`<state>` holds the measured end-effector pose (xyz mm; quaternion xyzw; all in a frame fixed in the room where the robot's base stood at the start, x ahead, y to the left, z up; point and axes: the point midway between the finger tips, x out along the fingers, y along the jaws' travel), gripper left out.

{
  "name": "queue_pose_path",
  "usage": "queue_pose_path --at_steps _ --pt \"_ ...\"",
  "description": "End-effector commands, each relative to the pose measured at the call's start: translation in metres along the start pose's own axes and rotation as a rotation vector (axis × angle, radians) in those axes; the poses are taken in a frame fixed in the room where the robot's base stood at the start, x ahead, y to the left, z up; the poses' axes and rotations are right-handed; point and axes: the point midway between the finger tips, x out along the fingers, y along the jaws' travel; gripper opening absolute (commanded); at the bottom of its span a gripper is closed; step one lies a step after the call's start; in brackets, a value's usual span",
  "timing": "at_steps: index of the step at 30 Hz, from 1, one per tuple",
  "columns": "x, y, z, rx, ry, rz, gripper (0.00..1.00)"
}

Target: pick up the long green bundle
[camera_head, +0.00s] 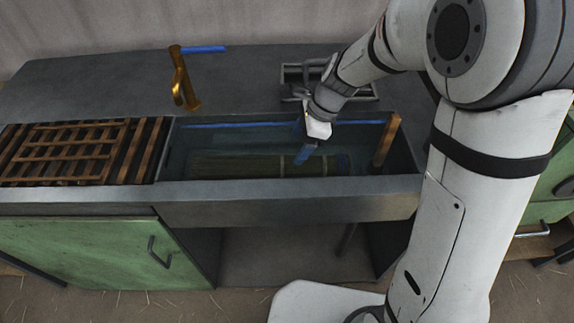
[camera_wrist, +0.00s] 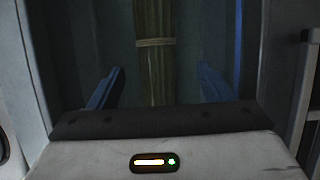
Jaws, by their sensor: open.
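The long bundle (camera_head: 235,165) lies lengthwise in the sink basin, dull green-brown and partly dim in the basin's shade. In the wrist view the bundle (camera_wrist: 155,60) runs up the middle of the picture, with a pale band tied around it. My gripper (camera_head: 305,155) is over the right part of the basin, pointing down. In the wrist view its two blue fingers (camera_wrist: 160,88) are apart, one to each side of the bundle's line. Nothing is held between them. The head view does not show clearly how far the fingertips are above the bundle.
The basin's front wall (camera_head: 290,188) and side walls stand close around the bundle. A wooden piece (camera_head: 386,140) leans at the basin's right end. A wooden slatted rack (camera_head: 70,152) lies to the left. A brass tap (camera_head: 182,80) with a blue part stands behind, and a metal rack (camera_head: 290,75) lies behind my arm.

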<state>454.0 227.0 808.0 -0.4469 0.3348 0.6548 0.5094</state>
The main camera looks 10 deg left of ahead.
Motion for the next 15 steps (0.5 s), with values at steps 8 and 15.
queue_pose_path --at_steps 8,15 --pt "0.034 -0.002 0.002 0.036 -0.008 0.008 0.73" --pt "0.059 0.004 0.002 0.034 -0.006 0.009 0.73"
